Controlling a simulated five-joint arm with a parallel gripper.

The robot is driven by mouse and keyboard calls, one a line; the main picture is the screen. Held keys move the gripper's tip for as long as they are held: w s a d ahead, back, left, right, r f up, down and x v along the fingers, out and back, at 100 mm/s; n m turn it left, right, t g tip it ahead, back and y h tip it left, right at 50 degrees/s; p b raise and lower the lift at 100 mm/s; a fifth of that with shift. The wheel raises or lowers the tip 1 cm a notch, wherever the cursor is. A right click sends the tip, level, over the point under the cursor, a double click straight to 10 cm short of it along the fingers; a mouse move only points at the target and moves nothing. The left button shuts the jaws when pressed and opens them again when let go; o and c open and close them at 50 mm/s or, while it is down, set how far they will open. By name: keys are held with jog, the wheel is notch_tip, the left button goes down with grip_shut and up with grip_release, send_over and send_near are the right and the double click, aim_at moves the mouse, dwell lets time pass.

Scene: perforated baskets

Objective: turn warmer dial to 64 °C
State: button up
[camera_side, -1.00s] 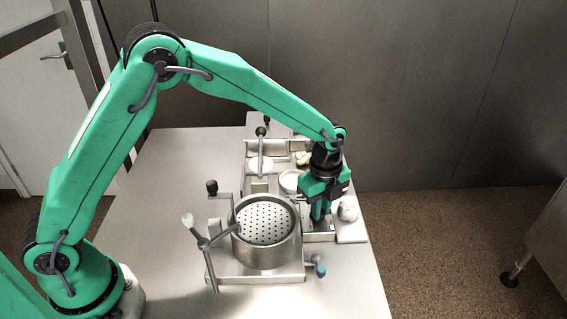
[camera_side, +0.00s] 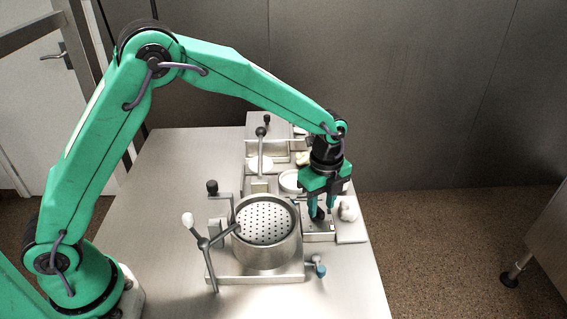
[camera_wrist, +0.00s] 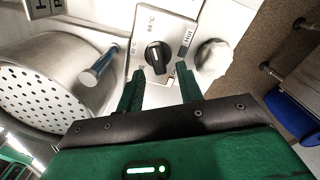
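The warmer dial (camera_wrist: 155,57) is a black knob with a pale pointer line, on a light plate (camera_wrist: 172,26) with small printed temperature marks. No contact shows. In the side view, my gripper (camera_side: 321,213) points down over the warmer unit (camera_side: 318,237), right of the pot.
A perforated basket (camera_side: 265,223) sits in a metal pot (camera_side: 266,252) left of my gripper. A pale lumpy item (camera_wrist: 213,55) lies right of the dial.

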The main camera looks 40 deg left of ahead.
aim_at(319, 211)
jog(key=shift+r, duration=3.15)
jog(key=shift+r, duration=0.1)
jog(key=shift+s+a+r, duration=0.1)
jog(key=shift+a+r, duration=0.1)
jog(key=s+a+r+n+t, duration=0.3)
jog(key=s+a+r+n, duration=0.6)
jog(key=s+a+r, duration=0.15)
jog(key=s+a+n+t, duration=0.1)
jog(key=s+a+n, duration=0.2)
jog(key=s+n, duration=0.3)
jog(key=s+a+r+n+t, duration=0.1)
jog(key=s+a+n, duration=0.3)
jog(key=s+n, duration=0.2)
jog(key=shift+s+r+t, duration=0.15)
jog(key=shift+s+t, duration=0.15)
jog(key=shift+s, duration=0.9)
